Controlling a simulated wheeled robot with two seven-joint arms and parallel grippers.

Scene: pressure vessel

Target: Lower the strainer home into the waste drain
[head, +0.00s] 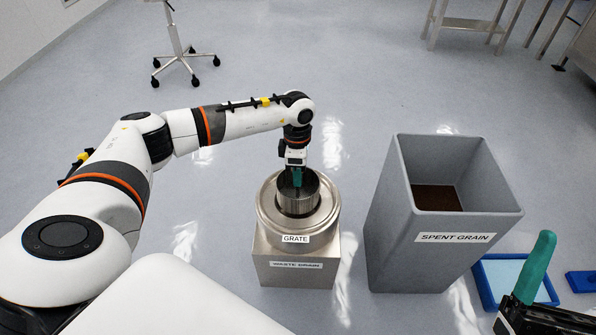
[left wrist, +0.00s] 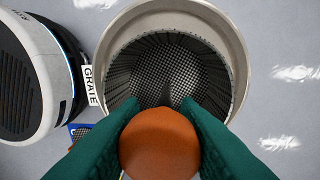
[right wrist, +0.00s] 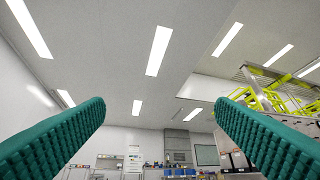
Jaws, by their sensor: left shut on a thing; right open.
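The waste drain (head: 295,268) is a square steel box with a round top labelled GRATE. The strainer (head: 299,205), a steel cylinder, is upright over the drain's middle and stands above its round top. In the left wrist view the strainer (left wrist: 150,62) shows dark slotted walls and a mesh bottom inside a pale ring. My left gripper (head: 297,180) points down and is shut on its orange handle (left wrist: 160,145). The strainer's lower edge is hidden, so its depth in the drain is unclear. My right gripper (right wrist: 162,105) is open and empty, pointing upward.
A tall grey spent grain bin (head: 455,238) with brown grain (head: 437,197) stands close right of the drain. A blue tray (head: 490,285) and a blue block (head: 582,281) lie farther right. A wheeled stool (head: 180,55) is behind. The floor behind the drain is clear.

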